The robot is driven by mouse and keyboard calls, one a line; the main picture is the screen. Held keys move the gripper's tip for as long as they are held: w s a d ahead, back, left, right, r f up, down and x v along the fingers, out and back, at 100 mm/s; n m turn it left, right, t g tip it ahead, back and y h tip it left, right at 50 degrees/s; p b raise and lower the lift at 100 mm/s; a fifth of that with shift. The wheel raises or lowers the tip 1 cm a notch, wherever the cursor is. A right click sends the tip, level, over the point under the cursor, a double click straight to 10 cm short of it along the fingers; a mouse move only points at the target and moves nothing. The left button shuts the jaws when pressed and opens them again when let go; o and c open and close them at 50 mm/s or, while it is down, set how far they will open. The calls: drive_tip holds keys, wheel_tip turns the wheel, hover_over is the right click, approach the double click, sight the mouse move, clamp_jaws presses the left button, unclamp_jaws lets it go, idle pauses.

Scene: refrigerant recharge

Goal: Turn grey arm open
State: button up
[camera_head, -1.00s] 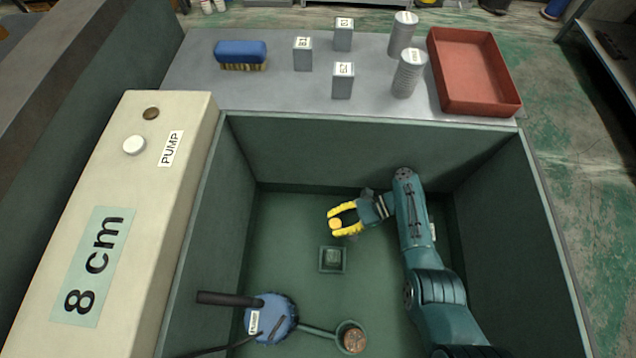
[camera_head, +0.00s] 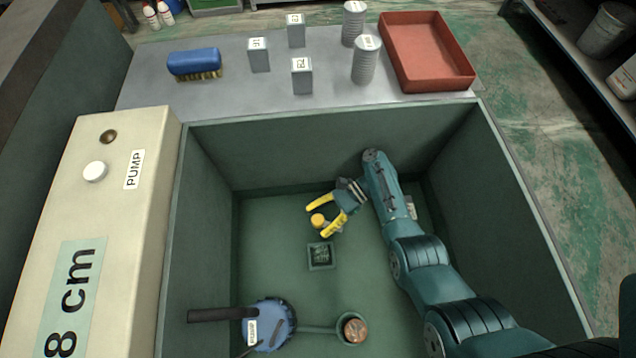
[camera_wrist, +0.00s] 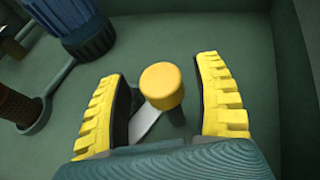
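A yellow round knob (camera_head: 318,220) stands low inside the green tank. In the wrist view, a flat grey arm (camera_wrist: 143,124) reaches from under the yellow knob (camera_wrist: 161,84) toward the lower left, angled between the fingers. The knob hides where the arm begins, and the left finger and palm may cover its near end. My gripper (camera_head: 316,222) has yellow ridged fingers, which are spread apart with the knob between them. In the wrist view, gaps show between the knob and both fingers, so my gripper (camera_wrist: 160,72) holds nothing.
A small square open box (camera_head: 320,257) sits on the tank floor near the gripper. A blue pump (camera_head: 272,326) with a dark handle and a round cup (camera_head: 352,328) stand nearer the front. Tank walls surround my arm. The cream pump panel (camera_head: 90,210) is at left.

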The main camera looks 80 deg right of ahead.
sight(318, 219)
wheel_tip(318, 219, up, 10)
drive_tip(key=shift+r, duration=0.1)
idle(0.4)
